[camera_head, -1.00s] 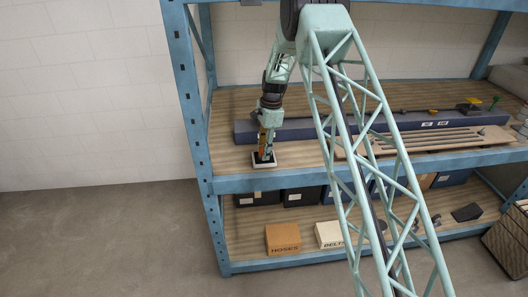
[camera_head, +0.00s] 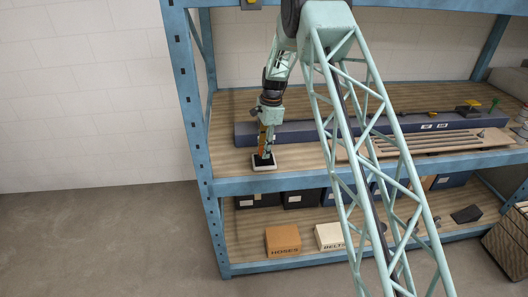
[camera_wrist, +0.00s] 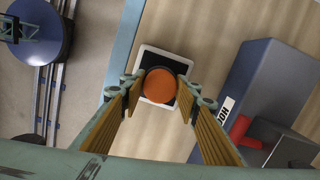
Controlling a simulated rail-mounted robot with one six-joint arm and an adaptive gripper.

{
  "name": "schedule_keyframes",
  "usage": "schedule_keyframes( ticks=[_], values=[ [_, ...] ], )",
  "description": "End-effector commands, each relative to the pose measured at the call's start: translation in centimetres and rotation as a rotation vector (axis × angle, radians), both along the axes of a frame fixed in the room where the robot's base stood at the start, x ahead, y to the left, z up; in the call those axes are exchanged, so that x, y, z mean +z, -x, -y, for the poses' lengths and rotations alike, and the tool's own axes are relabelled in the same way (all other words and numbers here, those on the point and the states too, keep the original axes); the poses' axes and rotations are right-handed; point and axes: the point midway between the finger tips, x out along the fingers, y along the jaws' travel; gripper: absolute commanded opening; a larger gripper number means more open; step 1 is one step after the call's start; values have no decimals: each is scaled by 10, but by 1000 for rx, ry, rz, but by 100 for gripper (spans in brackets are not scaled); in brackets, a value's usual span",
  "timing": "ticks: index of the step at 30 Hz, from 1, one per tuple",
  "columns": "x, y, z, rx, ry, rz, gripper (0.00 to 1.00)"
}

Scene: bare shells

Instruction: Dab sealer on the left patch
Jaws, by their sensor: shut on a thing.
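My gripper (camera_head: 265,142) is over the left front of the middle shelf, pointing down. In the wrist view its two yellow-lined fingers (camera_wrist: 159,103) are shut on a round orange-topped applicator (camera_wrist: 160,86). Directly below it lies a white-rimmed square tray (camera_wrist: 152,52) with a dark inside, which also shows in the head view (camera_head: 264,168). The applicator's lower end is hidden in the wrist view, so I cannot tell whether it touches the dark surface. I cannot make out a patch that is clearly the left one.
A long blue box (camera_head: 300,132) with white labels lies behind the tray. A slatted brown board (camera_head: 435,143) lies to the right. A blue upright (camera_head: 187,90) stands to the left. Wood around the tray is bare.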

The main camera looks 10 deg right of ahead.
Motion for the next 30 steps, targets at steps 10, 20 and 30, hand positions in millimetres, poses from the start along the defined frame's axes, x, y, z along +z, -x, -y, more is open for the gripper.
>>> schedule_keyframes(
  ticks=[10,20,30],
  values=[
    [18,0,0,0,0,0,21],
    [34,0,0,0,0,1,21],
    [44,0,0,0,0,0,21]
  ],
)
